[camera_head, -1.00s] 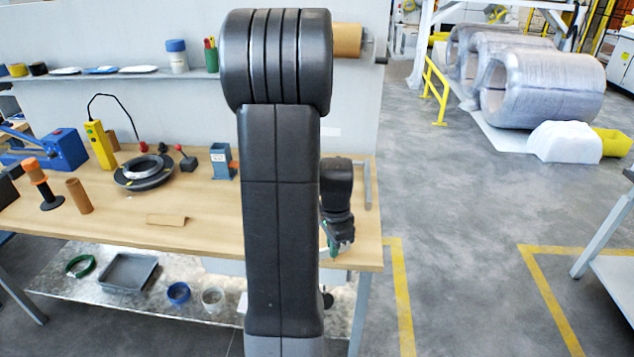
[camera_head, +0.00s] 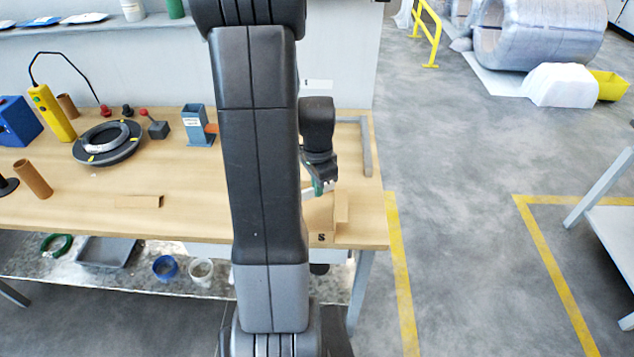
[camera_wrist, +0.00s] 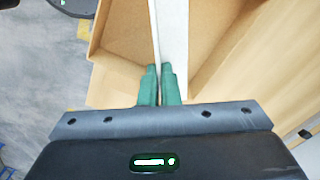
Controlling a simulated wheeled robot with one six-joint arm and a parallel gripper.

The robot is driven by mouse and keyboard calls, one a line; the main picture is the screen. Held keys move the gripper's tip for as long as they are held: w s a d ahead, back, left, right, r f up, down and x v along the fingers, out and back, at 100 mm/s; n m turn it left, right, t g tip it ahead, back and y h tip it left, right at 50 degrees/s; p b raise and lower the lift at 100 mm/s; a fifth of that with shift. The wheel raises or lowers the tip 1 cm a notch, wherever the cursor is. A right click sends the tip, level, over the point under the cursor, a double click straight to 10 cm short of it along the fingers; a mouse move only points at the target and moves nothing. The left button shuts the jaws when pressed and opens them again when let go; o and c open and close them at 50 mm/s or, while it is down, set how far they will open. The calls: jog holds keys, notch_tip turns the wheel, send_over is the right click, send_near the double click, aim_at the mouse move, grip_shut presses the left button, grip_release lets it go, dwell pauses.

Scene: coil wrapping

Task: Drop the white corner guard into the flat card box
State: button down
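The white corner guard (camera_wrist: 172,32) is a long pale strip running away from my gripper in the wrist view. My gripper (camera_wrist: 160,88) has its two green fingertips close together on the near end of the guard. The flat card box (camera_wrist: 124,38) lies under the guard, its brown inside and raised walls visible. In the head view my gripper (camera_head: 320,190) is low over the box (camera_head: 341,212) at the table's right end. My arm hides the box's left part. The wrist view does not show whether the guard touches the box floor.
The wooden table (camera_head: 190,210) holds a dark ring stack (camera_head: 106,142), a blue-grey holder (camera_head: 196,127) and a cardboard piece (camera_head: 138,201) left of my arm. A grey metal bar (camera_head: 367,147) lies along the right edge.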

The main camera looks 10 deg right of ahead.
jog(key=shift+f+b, duration=0.75)
jog(key=shift+f, duration=0.75)
jog(key=c, duration=1.6)
grip_release()
jog(key=shift+r, duration=0.15)
notch_tip(320, 180, up, 14)
jog(key=shift+f+b, duration=0.15)
jog(key=shift+b, duration=0.15)
jog(key=shift+f, duration=0.15)
